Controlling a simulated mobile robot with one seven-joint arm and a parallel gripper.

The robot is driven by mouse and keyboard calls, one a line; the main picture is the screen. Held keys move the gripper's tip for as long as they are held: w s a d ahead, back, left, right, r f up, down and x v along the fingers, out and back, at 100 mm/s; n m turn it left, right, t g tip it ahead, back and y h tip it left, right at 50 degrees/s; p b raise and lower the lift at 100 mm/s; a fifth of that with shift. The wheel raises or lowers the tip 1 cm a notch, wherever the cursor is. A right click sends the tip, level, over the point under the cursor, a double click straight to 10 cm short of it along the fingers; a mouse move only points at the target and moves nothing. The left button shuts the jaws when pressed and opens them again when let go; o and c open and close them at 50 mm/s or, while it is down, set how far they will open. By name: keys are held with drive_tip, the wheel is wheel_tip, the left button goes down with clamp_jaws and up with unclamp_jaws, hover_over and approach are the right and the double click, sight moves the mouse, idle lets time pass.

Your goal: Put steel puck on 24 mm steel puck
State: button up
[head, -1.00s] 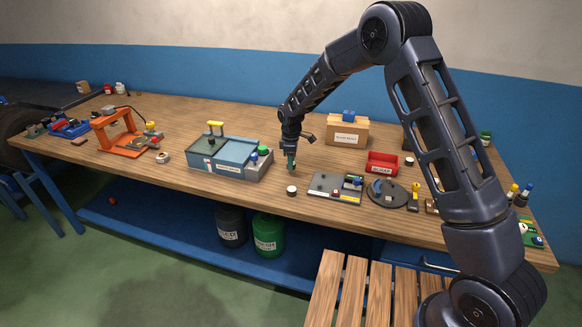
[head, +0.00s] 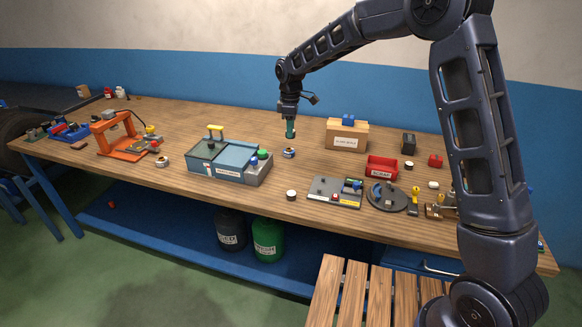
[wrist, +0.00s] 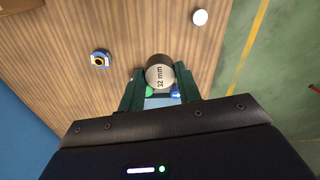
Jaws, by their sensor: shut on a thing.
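My gripper (head: 290,130) is shut on a round steel puck (wrist: 159,75), whose light top face reads "32 mm" in the wrist view. I hold it clear of the bench, right of the grey-blue toolbox. A white-topped round piece (head: 291,194) stands on the bench near the front edge, apart from my gripper; a matching white disc (wrist: 200,17) shows in the wrist view. No label is legible on it, so I cannot tell whether it is the 24 mm steel puck. Much of the held puck is hidden by the fingers in the head view.
A small blue piece with a ring (head: 288,152) sits below my gripper. The toolbox (head: 222,170) stands left, a grey plate with parts (head: 335,200) right, a red scrap bin (head: 382,167) and a cardboard box (head: 346,142) beyond. Bare wood lies around the white-topped piece.

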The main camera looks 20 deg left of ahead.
wheel_tip(320, 180, up, 2)
hover_over(291, 193)
wheel_tip(291, 193, down, 20)
drive_tip(key=shift+d+r, duration=0.1)
idle(0.5)
drive_tip(key=o, duration=1.1)
drive_tip(key=shift+c, duration=0.2)
wheel_tip(291, 193, up, 12)
